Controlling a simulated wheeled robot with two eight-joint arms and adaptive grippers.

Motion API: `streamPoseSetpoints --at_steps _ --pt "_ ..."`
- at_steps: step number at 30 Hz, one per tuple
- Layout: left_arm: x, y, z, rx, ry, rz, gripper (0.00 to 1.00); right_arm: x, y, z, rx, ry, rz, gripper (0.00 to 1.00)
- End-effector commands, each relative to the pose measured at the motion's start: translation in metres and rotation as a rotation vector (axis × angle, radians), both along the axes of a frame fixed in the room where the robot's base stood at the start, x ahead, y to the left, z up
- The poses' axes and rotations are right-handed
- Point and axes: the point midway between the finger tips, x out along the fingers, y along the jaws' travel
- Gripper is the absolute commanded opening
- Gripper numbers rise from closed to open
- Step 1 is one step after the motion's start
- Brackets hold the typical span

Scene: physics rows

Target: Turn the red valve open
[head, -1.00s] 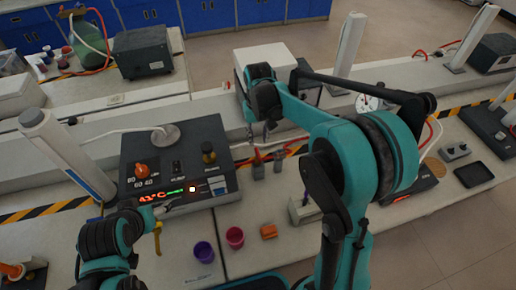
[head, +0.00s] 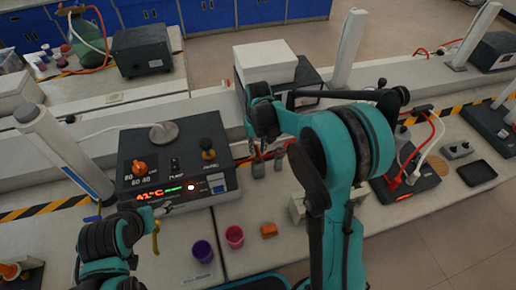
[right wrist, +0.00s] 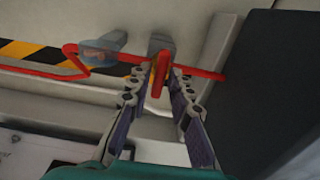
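In the right wrist view, the red valve (right wrist: 160,67) shows as a short red handle on a grey body, with a thin red line running to both sides behind it. My right gripper (right wrist: 159,78) is open, with one finger on each side of the red handle; I cannot tell whether either finger touches it. In the head view, my right gripper (head: 265,150) is over the small grey fittings behind the bench front, and the arm partly hides that spot. My left gripper (head: 160,211) is by the front of the dark control box, too small to tell its state.
The dark control box (head: 175,165) with an orange knob stands left. A purple cup (head: 202,252), a pink cup (head: 234,237) and an orange block (head: 268,230) are on the front bench. A white box (head: 266,63) stands behind. A dark block (right wrist: 270,90) is close at right.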

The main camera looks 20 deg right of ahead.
Motion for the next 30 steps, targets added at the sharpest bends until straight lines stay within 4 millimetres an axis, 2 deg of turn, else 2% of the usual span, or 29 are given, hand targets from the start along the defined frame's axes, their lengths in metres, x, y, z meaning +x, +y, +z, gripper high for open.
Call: streamPoseSetpoints --at_steps 11,17,30 --pt "0.0000 0.0000 -0.0001 0.000 0.000 0.000 0.74 0.0000 0.0000 0.0001 0.000 0.000 0.009 0.00" --pt "0.0000 0.0000 -0.0004 0.000 0.000 0.000 0.74 0.0000 0.0000 0.0001 0.000 0.000 0.072 0.00" --pt "0.0000 0.0000 -0.0014 0.000 0.000 0.000 0.74 0.0000 0.0000 0.0001 0.000 0.000 0.430 0.00"
